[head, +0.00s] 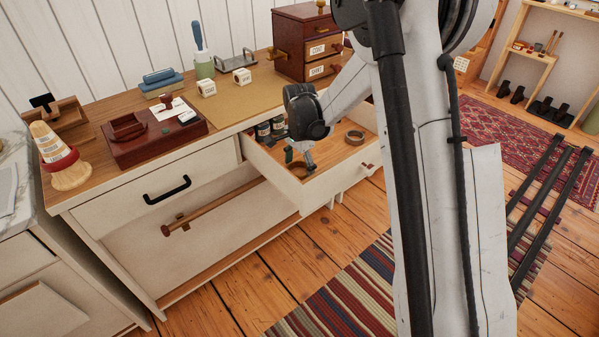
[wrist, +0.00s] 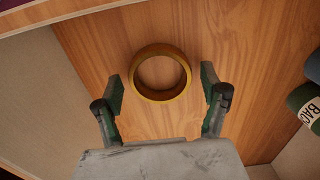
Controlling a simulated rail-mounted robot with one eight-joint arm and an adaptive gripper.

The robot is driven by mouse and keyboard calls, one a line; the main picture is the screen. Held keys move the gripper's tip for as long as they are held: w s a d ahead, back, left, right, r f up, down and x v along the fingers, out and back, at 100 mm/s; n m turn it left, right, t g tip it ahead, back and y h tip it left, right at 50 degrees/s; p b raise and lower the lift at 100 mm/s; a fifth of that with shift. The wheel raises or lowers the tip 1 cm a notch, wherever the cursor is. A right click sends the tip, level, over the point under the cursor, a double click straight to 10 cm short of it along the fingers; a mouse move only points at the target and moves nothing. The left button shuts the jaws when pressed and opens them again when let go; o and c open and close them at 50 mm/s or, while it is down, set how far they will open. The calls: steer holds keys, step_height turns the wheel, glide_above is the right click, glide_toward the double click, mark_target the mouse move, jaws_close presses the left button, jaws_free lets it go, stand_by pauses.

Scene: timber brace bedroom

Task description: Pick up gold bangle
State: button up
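The gold bangle (wrist: 136,73) lies flat on the wooden drawer floor in the wrist view, fully visible. My gripper (wrist: 168,88) is open, with one green-and-black finger left of the bangle and one to the right. The fingers are apart from the bangle, which sits mostly beyond their tips, and nothing is held. In the head view my gripper (head: 306,163) reaches down into the open drawer (head: 324,190). A brownish ring shape shows there by the fingertips, partly hidden; I cannot tell for sure that it is the bangle.
Another brown ring (head: 354,138) lies in the drawer's right part. Dark labelled cylinders (head: 264,131) stand at its back left; a green one (wrist: 305,101) lies right of the gripper in the wrist view. Drawer walls are close around. The cabinet top (head: 240,108) holds boxes and blocks.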

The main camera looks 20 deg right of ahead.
steer(key=c, duration=1.2)
steer(key=shift+r, duration=0.1)
